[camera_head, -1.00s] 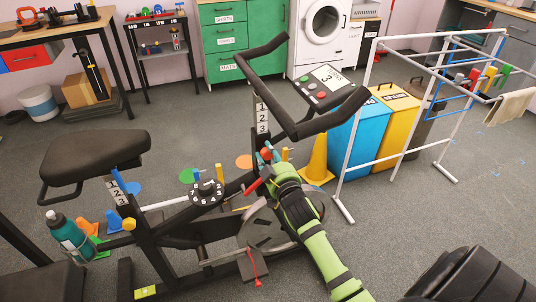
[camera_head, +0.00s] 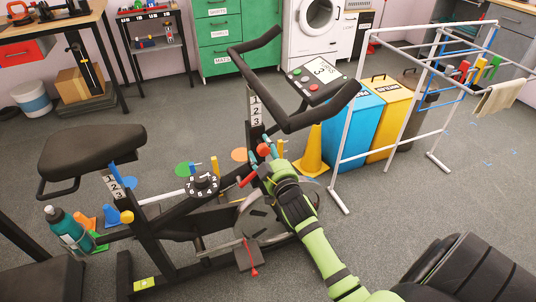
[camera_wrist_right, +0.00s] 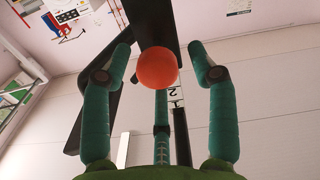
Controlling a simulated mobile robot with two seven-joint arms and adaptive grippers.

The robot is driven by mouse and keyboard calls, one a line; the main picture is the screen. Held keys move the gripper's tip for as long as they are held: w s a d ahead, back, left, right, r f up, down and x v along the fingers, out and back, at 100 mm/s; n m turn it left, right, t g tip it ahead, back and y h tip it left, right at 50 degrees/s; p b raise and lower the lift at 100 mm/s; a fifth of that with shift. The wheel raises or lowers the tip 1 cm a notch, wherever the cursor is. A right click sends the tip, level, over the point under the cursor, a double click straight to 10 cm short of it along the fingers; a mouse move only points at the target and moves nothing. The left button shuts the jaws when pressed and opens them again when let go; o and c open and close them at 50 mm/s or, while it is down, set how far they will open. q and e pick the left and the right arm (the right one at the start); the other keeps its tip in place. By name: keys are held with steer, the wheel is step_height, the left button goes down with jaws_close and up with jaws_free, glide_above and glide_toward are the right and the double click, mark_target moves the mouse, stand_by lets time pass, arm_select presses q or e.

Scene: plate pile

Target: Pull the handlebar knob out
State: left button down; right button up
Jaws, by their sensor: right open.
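The handlebar knob (camera_wrist_right: 157,68) is an orange-red ball in the right wrist view. It sits in front of the dark post with the number label. My right gripper (camera_wrist_right: 159,48) is open, with one teal finger on each side of the ball and a visible gap to both. In the head view the right gripper (camera_head: 268,152) is at the handlebar post, below the black handlebar (camera_head: 318,116). There the knob shows only as a small orange-red spot (camera_head: 264,149) between the fingers, mostly hidden. My left gripper is not in view.
The exercise bike has a black seat (camera_head: 92,151), a numbered dial (camera_head: 201,185) and a flywheel near my right forearm. A yellow cone (camera_head: 312,155), blue bin (camera_head: 350,135) and white drying rack (camera_head: 335,160) stand to the right.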

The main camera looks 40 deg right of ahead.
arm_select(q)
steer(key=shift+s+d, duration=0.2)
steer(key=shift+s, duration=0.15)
arm_select(e)
steer(key=v, duration=1.2)
steer(key=shift+w+a+r, duration=0.1)
